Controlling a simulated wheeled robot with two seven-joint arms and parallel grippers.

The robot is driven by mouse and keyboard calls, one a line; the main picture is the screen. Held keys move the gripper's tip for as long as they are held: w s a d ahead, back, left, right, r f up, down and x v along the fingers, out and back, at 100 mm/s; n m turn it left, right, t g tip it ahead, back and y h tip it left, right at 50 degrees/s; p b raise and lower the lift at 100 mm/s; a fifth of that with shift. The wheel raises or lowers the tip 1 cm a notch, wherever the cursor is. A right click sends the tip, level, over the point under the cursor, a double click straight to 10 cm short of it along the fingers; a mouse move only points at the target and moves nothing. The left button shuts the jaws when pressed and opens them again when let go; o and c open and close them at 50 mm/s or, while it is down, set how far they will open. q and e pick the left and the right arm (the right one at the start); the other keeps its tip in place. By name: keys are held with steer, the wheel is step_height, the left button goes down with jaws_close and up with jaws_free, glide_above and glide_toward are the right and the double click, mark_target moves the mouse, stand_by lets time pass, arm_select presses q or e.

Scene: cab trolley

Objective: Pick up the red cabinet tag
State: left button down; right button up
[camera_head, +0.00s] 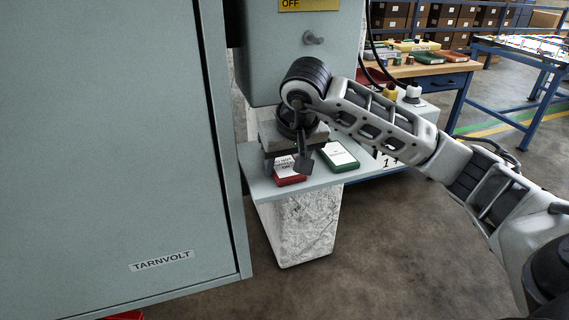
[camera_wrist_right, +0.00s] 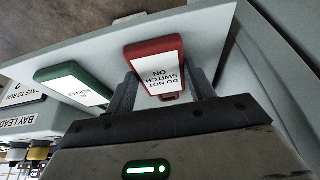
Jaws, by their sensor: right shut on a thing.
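The red cabinet tag (camera_head: 290,181), with a white label reading "DO NOT SWITCH ON", is at the grey shelf (camera_head: 258,185) beside the cabinet. It also shows in the right wrist view (camera_wrist_right: 160,68), between the two fingers of my right gripper (camera_wrist_right: 162,90). In the head view my right gripper (camera_head: 287,168) reaches down over the tag and is shut on it, hiding part of it. I cannot tell whether the tag still touches the shelf. My left gripper is not in view.
A green tag (camera_head: 338,156) lies on the shelf just right of the red one. The grey TARNVOLT cabinet door (camera_head: 110,150) fills the left side. A grey box with a knob (camera_head: 314,38) hangs above the shelf. A blue-framed workbench (camera_head: 440,72) stands behind.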

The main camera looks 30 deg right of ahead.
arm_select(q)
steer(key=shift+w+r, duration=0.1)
arm_select(e)
steer(key=shift+r, duration=0.1)
